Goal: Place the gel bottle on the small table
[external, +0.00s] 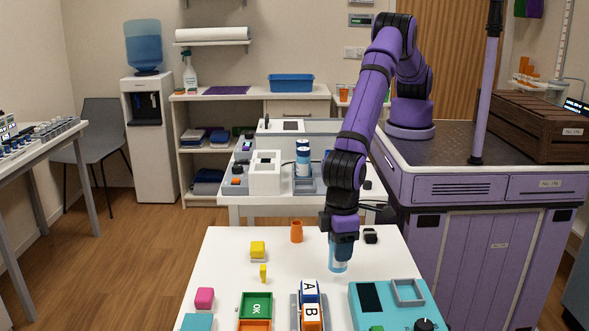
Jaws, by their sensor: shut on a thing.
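My gripper (341,240) points down over the right half of the white front table (225,247). It is shut on a light-blue, see-through bottle (338,265), which looks like the gel bottle. The bottle is upright, its top hidden by the fingers. I cannot tell whether its bottom touches the tabletop. Which table is the small one is not marked; a second white table (238,198) stands behind the front one. A similar blue bottle with a white band (303,158) stands on that rear table.
An orange cup (296,231) and a small black object (370,236) flank the held bottle. The tabletop's left rear is clear. A white box (265,173) stands on the rear table.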

